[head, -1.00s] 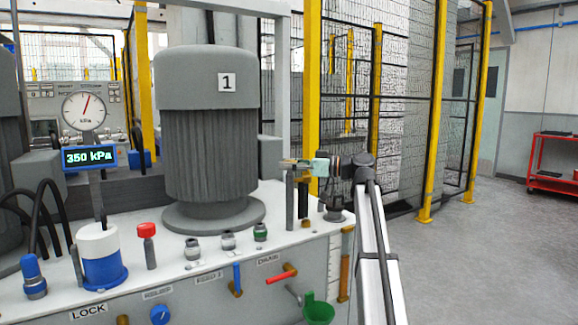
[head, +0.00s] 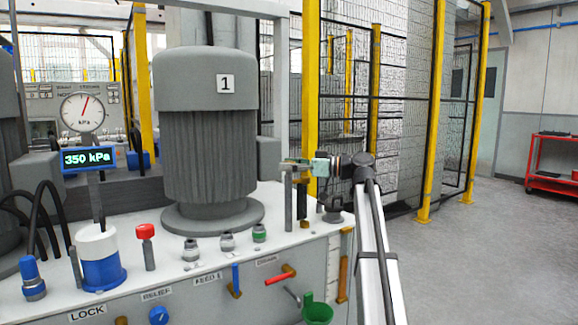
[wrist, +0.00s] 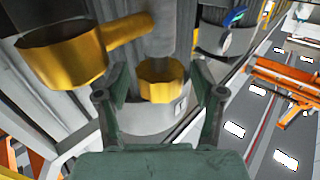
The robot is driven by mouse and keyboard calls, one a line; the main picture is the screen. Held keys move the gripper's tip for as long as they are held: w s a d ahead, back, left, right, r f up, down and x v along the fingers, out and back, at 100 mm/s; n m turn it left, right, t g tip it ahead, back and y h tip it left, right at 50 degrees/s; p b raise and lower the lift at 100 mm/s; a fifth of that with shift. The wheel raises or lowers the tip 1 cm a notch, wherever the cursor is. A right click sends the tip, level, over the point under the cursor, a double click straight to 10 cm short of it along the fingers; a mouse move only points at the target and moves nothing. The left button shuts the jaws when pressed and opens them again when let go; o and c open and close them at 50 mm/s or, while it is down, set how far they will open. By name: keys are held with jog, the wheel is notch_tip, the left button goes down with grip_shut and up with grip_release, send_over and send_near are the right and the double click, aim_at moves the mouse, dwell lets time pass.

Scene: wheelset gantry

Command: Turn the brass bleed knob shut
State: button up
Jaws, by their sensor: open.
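A faceted brass knob (wrist: 161,80) shows in the wrist view on the end of a grey stem. I take it to be the bleed knob. My gripper (wrist: 162,88) is open, with one green finger on each side of the knob and a visible gap on both sides. Whether the fingers are level with the knob in depth is hard to tell. In the head view my gripper (head: 290,165) is small, beside grey posts at the right end of the machine; I cannot make out the knob clearly there.
A larger brass cup-shaped fitting (wrist: 62,60) with a side arm is close to the left finger in the wrist view. In the head view a motor marked 1 (head: 207,140) stands left of my gripper. The display (head: 89,158) reads 350 kPa.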

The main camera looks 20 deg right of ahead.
jog(key=v, duration=1.2)
